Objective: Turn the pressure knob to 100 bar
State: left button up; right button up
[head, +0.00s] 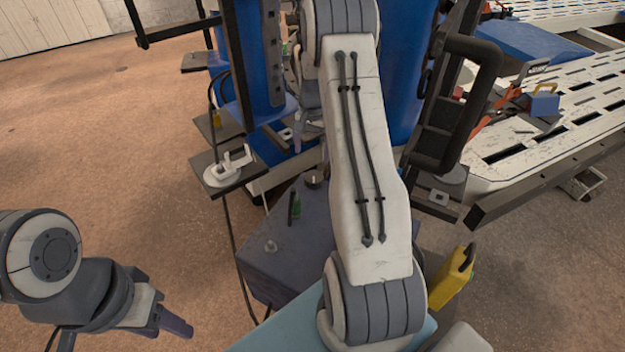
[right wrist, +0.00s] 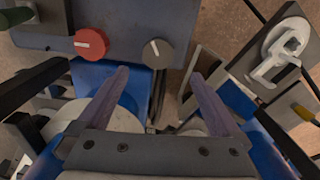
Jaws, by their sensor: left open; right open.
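In the right wrist view a dark grey round knob (right wrist: 157,53) with a pale pointer mark and a red round knob (right wrist: 91,44) with a white mark sit on a blue-grey panel (right wrist: 125,22). I cannot tell which sets the pressure, and no scale is readable. My right gripper (right wrist: 160,76) is open and empty, its two fingers spread below the knobs, apart from both in the picture. In the head view my right arm hides much of the bench; a dark knob (head: 313,181) shows on the grey box. My left gripper (head: 172,322) is open and empty at lower left, away from the bench.
A white clamp (head: 228,166) stands on a dark plate left of my right arm. A yellow object (head: 452,278) is at lower right. White slotted rails (head: 560,100) fill the right. Floor at left is clear.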

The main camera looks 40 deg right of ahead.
aim_at(313, 176)
jog(key=f, duration=1)
jog(key=shift+d+f, duration=0.3)
jog(key=shift+f, duration=0.1)
jog(key=c, duration=1.3)
jog(key=shift+n, duration=0.4)
jog(key=n, duration=0.4)
jog(key=shift+r+n+p, duration=0.1)
jog(key=shift+n+p, duration=0.2)
jog(key=shift+p, duration=0.05)
jog(key=n, duration=0.6)
jog(key=shift+p, duration=0.3)
jog(key=shift+n, duration=0.4)
